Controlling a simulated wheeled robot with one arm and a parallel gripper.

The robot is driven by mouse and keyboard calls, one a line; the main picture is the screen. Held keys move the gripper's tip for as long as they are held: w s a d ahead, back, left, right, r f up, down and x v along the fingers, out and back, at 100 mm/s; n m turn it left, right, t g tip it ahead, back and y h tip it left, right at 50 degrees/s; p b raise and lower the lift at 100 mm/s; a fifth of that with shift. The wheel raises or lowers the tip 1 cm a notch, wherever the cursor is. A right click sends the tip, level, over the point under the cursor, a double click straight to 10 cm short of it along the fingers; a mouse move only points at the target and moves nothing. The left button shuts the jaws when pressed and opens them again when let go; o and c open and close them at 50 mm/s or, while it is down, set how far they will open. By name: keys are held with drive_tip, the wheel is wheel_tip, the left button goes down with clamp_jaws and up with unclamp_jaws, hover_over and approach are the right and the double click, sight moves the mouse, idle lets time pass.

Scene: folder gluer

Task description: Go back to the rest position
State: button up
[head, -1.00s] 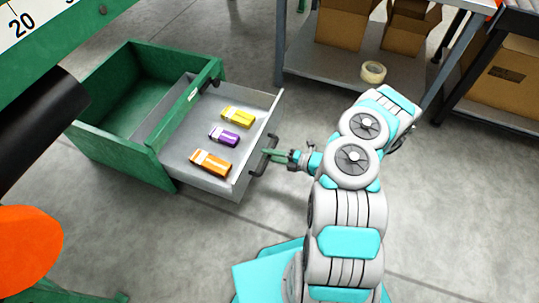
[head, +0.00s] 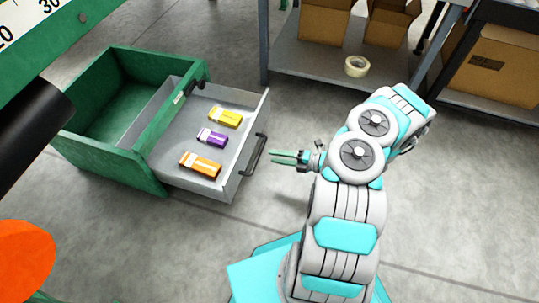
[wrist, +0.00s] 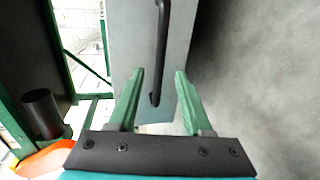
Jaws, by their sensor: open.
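My gripper (head: 284,157) is open and empty in the head view, a little to the right of the open drawer's handle (head: 253,155) and apart from it. In the wrist view its two green fingers (wrist: 158,98) are spread, with the black handle bar (wrist: 161,45) on the grey drawer front (wrist: 133,50) ahead of them. The grey drawer (head: 166,172) is pulled out of the green cabinet (head: 90,155). A yellow box (head: 225,117), a purple box (head: 212,138) and an orange box (head: 200,165) lie in it.
A grey shelf table (head: 300,60) with cardboard boxes (head: 325,20) and a tape roll (head: 356,67) stands at the back right. Green machine parts and an orange part (head: 25,255) are at the left. The floor (head: 460,200) at right is clear.

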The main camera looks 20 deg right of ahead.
drive_tip(key=shift+s+d, duration=0.1)
drive_tip(key=shift+d, duration=0.05)
idle(0.4)
drive_tip(key=a+r+n+g+y, duration=0.2)
drive_tip(key=a+r+n+g, duration=0.1)
drive_tip(key=a+r+n, duration=0.4)
drive_tip(key=a+r+n+g+y, duration=0.1)
drive_tip(key=a+r+n+g, duration=0.25)
drive_tip(key=r, duration=0.55)
drive_tip(key=s+a+r+n+g+h+p, duration=0.1)
drive_tip(key=s+a+r+n+g, duration=0.25)
drive_tip(key=r+n, duration=0.3)
drive_tip(key=s+a+r+n+g+h+p, duration=0.1)
drive_tip(key=s+a+r+n+g, duration=0.1)
drive_tip(key=s+a+r+n, duration=0.35)
drive_tip(key=s+d+r+n+g+h, duration=0.2)
drive_tip(key=s+r+n+h, duration=0.55)
drive_tip(key=s+n, duration=0.45)
drive_tip(key=s+d+r+n+t+h+p, duration=0.2)
drive_tip(key=s+d+r+n+h, duration=0.3)
drive_tip(key=s+d+n, duration=0.3)
drive_tip(key=shift+s+d+r+n+t+h, duration=0.15)
drive_tip(key=shift+s+d+n+t+h, duration=0.2)
drive_tip(key=shift+d+n, duration=0.2)
